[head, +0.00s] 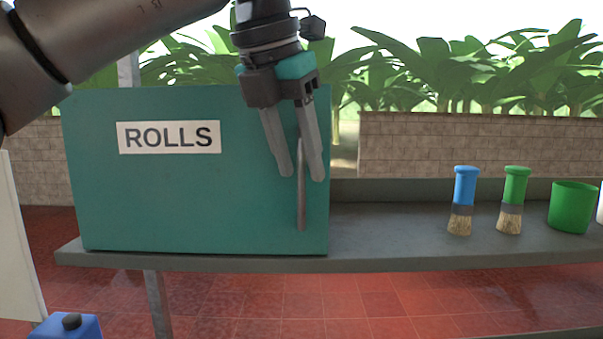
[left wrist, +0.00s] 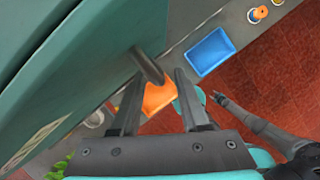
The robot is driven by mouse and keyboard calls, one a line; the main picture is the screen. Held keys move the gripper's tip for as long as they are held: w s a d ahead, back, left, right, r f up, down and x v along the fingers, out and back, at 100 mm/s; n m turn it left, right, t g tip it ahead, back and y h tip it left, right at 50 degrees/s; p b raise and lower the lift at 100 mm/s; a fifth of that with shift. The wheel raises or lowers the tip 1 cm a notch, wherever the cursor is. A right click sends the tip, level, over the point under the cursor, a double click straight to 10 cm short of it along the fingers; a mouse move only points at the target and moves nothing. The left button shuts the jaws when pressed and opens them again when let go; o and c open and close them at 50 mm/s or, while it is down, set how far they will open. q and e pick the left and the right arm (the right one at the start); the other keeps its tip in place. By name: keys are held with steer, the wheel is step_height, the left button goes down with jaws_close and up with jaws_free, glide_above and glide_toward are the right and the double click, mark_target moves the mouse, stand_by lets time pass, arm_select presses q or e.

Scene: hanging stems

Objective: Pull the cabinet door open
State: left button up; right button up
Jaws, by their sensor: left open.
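The teal cabinet (head: 110,200) with a "ROLLS" label stands on a grey shelf. Its door is shut as far as I can see. A thin upright grey handle (head: 301,205) is near the door's right edge. My left gripper (head: 303,174) comes down from above, open, with the handle's upper part showing between its fingers. In the left wrist view the handle (left wrist: 149,66) runs to the gap between the open fingertips; I cannot tell if either finger touches it. A dark arm, probably my right one, shows at the right there; its jaws are too small to judge.
On the grey shelf (head: 400,240) right of the cabinet stand a blue brush (head: 466,188), a green brush (head: 515,187) and a green cup (head: 573,207). A blue tray (left wrist: 210,51) and an orange tray (left wrist: 158,97) show in the left wrist view. Space before the door looks clear.

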arm_select(q)
steer(key=shift+x, duration=1.05)
jaws_close()
stand_by(0.7)
